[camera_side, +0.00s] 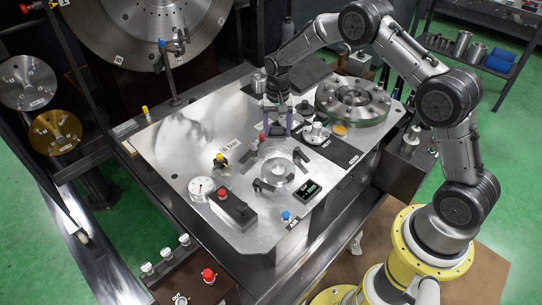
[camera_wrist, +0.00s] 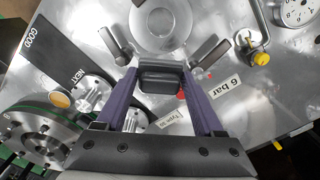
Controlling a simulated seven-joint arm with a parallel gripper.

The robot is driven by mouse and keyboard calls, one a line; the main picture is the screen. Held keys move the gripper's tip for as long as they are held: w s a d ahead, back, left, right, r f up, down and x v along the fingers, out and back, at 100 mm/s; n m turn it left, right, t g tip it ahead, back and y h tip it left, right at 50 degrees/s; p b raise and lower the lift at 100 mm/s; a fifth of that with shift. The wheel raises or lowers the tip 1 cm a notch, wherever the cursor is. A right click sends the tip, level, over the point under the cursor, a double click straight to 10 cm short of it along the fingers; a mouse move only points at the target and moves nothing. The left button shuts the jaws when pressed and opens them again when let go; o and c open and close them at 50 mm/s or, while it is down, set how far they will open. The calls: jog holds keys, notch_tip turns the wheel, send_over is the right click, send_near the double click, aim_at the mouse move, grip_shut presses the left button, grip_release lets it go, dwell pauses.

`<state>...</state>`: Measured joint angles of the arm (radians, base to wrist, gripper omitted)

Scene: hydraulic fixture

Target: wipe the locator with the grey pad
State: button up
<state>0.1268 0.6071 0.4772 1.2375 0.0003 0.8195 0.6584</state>
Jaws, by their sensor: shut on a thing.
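My gripper (camera_side: 277,128) is over the metal plate, its two purple fingers pointing down. In the wrist view my gripper (camera_wrist: 162,95) is shut on a dark grey block-shaped pad (camera_wrist: 160,77), held between the fingertips. The locator, which I take to be the round shiny ring (camera_wrist: 160,25), lies just beyond the pad in the wrist view. In the side view the locator (camera_side: 277,173) sits on the plate, in front of my gripper and apart from it. Dark clamp arms stand around it. I cannot tell the pad's exact height above the plate.
Dark clamps (camera_wrist: 116,44) flank the ring. A flanged disc with a green rim (camera_side: 352,100) and a black GOOD/NEXT strip (camera_wrist: 50,58) lie to one side. A dial gauge (camera_side: 201,187), a yellow-capped valve (camera_side: 220,160) and a digital display (camera_side: 307,190) stand on the plate. The plate's left part is clear.

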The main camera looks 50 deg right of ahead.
jog(key=c, duration=0.4)
jog(key=shift+f, duration=3.45)
jog(key=shift+c, duration=0.2)
